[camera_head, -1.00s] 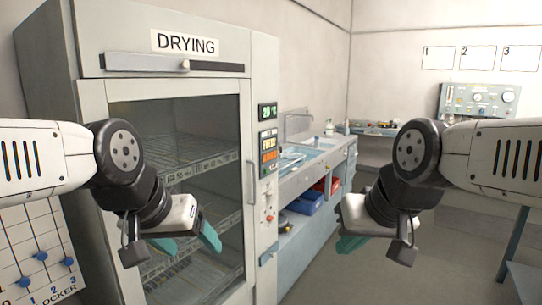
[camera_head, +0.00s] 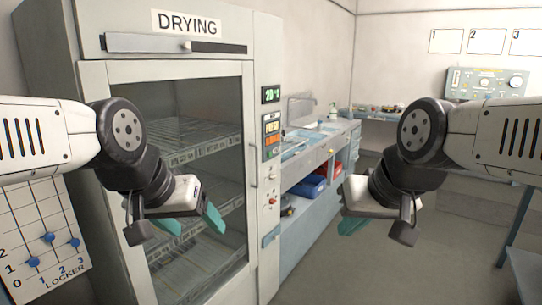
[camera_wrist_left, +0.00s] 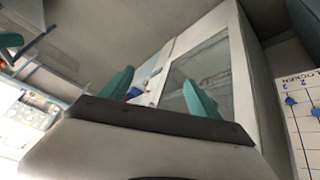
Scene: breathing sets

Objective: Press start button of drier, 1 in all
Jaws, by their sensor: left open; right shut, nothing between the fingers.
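The drier (camera_head: 90,72) is a tall pale cabinet labelled DRYING, with a shut glass door and wire racks inside. Its control strip is on the right front edge, with a green display (camera_head: 271,94), an orange and blue panel (camera_head: 271,132) and small red and white controls (camera_head: 271,195) below. Which of these is the start button I cannot tell. My left gripper (camera_head: 190,226) is open and empty in front of the glass door, apart from the strip; its teal fingers also show in the left wrist view (camera_wrist_left: 160,92). My right gripper (camera_head: 352,222) is shut and empty, right of the drier.
A counter (camera_head: 325,142) with a sink runs along the wall beyond the drier, with red and blue bins on its shelf. A grey instrument (camera_head: 487,84) stands at the back right. A locker board (camera_head: 42,245) is at the lower left. The floor ahead is clear.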

